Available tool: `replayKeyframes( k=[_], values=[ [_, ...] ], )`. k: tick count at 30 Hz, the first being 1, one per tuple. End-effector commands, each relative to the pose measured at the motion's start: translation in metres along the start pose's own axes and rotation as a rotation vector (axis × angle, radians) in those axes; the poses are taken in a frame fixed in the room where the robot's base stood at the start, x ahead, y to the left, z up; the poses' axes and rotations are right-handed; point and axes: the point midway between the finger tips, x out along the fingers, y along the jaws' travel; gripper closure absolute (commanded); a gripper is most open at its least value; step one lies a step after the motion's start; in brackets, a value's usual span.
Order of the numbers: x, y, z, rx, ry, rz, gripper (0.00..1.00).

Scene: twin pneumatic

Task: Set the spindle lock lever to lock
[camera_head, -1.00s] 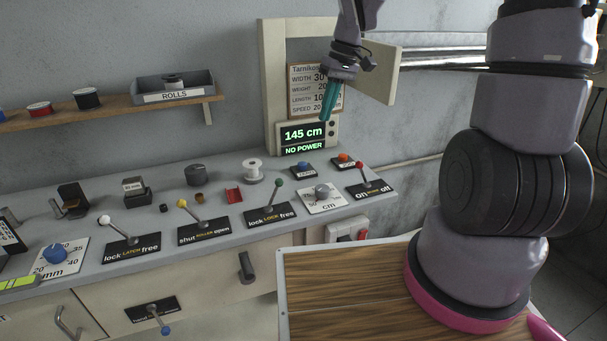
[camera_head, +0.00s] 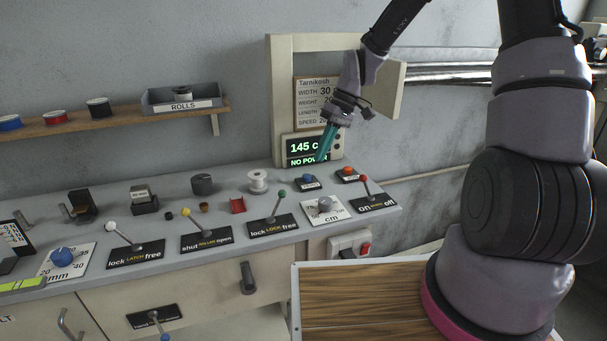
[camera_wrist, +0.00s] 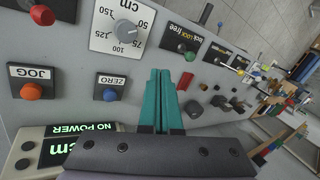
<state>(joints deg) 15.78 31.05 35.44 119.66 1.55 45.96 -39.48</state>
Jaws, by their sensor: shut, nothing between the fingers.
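The lock lever with the green knob (camera_head: 282,193) stands on the console behind a black plate (camera_head: 272,227) reading "lock LOCK free". Its knob leans right, toward the "free" side. In the wrist view the green knob (camera_wrist: 190,56) is just beyond and right of my fingertips, with part of its plate (camera_wrist: 178,37) visible. My gripper (camera_head: 320,160) has teal fingers pressed together, empty, above the console near the blue ZERO button, to the right of and behind the lever. The shut fingers (camera_wrist: 160,72) also show in the wrist view, apart from the knob.
A white spool (camera_head: 258,181) and red holder (camera_head: 237,205) stand left. The display (camera_head: 306,149) reads "NO POWER".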

Motion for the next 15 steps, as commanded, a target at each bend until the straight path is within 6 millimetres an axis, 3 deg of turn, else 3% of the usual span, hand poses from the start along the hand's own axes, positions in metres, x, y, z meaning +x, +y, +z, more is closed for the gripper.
replayKeyframes(
  k=[5, 15],
  values=[
    [0.026, -0.001, 0.001, -0.001, -0.005, -0.003, 1.00],
    [0.099, -0.001, 0.002, 0.001, -0.005, -0.003, 1.00]
  ],
)
